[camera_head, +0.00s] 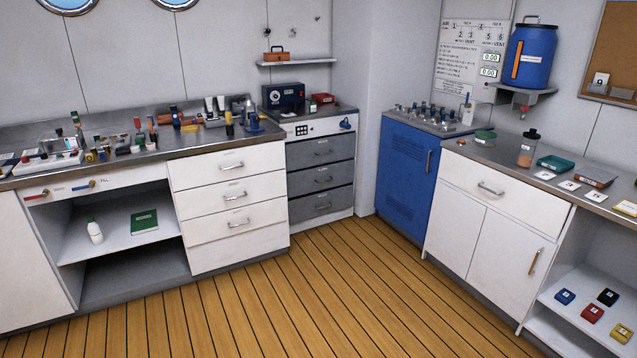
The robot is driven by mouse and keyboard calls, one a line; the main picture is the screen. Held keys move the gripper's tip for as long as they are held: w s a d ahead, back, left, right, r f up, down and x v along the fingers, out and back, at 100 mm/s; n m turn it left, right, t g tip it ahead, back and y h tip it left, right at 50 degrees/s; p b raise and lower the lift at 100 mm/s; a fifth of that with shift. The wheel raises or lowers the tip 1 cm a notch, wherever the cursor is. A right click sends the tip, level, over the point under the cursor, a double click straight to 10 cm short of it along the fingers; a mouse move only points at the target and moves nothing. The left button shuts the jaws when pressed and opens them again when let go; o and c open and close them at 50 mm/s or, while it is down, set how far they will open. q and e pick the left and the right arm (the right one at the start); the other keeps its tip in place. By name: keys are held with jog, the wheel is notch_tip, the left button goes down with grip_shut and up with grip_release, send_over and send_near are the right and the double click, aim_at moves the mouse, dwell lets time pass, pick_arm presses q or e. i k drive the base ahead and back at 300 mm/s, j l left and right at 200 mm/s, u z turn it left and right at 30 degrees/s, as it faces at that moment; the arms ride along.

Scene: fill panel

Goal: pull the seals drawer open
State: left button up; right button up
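Several closed drawers show in the head view, and their labels are too small to read, so I cannot tell which is the seals drawer. The left counter has a stack of white drawers: top (210,168), middle (212,198) and bottom (215,226), each with a metal bar handle. The corner unit has a stack of grey drawers: top (300,154), middle (302,181) and bottom (304,207). The right counter has one wide white drawer (520,201) above two doors. Neither of my grippers is in view.
The wooden floor (290,300) between the counters is clear. A blue cabinet (402,170) stands in the corner. The left worktop (110,165) is crowded with small parts. An open shelf (115,237) holds a white bottle (95,233) and green book (144,221). A blue barrel (533,57) sits on a wall bracket.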

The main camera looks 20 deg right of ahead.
aim_at(309, 180)
jog(key=i+l, duration=0.25)
jog(key=i, duration=0.15)
jog(key=i+l, duration=0.25)
jog(key=i, duration=0.2)
